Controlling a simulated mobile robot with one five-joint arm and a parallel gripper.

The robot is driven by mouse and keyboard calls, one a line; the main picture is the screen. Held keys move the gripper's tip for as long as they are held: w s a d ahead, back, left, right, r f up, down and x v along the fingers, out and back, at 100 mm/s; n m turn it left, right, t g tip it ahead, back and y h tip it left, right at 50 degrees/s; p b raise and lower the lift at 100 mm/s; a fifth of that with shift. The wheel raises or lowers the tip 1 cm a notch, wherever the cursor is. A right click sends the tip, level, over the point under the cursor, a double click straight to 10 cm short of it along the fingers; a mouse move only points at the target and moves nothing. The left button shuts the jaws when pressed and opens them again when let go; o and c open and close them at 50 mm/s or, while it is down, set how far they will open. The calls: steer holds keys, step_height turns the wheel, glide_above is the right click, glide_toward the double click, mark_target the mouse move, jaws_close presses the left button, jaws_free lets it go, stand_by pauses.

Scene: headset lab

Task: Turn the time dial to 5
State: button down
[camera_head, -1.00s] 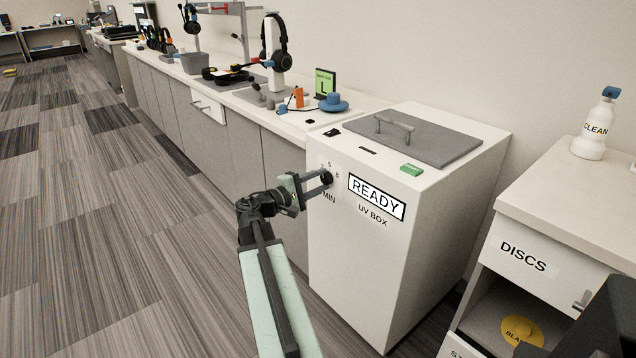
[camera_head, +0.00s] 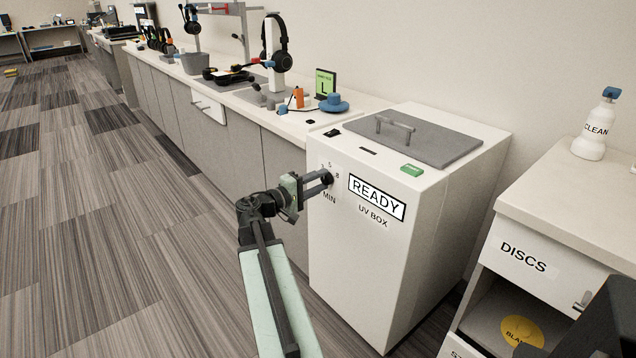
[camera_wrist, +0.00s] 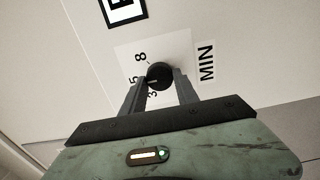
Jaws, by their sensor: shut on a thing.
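The time dial (camera_wrist: 160,74) is a small black round knob on the front of the white UV box (camera_head: 402,245). Numbers 3, 5 and 8 and the word MIN are printed around it. In the head view the dial (camera_head: 327,177) is at the upper left of the box front. My gripper (camera_wrist: 160,88) is shut on the dial, with one finger on each side. A faint light mark shows on the dial near its lower left in the wrist view, roughly towards the 3 and 5; its exact setting is hard to read.
The box has a grey lid with a handle (camera_head: 394,127), a green button (camera_head: 412,169) and a READY sign (camera_head: 377,197). A counter with headsets (camera_head: 274,45) runs behind on the left. A DISCS cabinet (camera_head: 545,262) stands at the right.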

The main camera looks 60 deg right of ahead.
steer(key=shift+w+r, duration=0.1)
steer(key=c, duration=0.9)
jaws_free()
steer(key=shift+a, duration=0.1)
steer(key=v, duration=0.7)
steer(key=shift+a, duration=0.3)
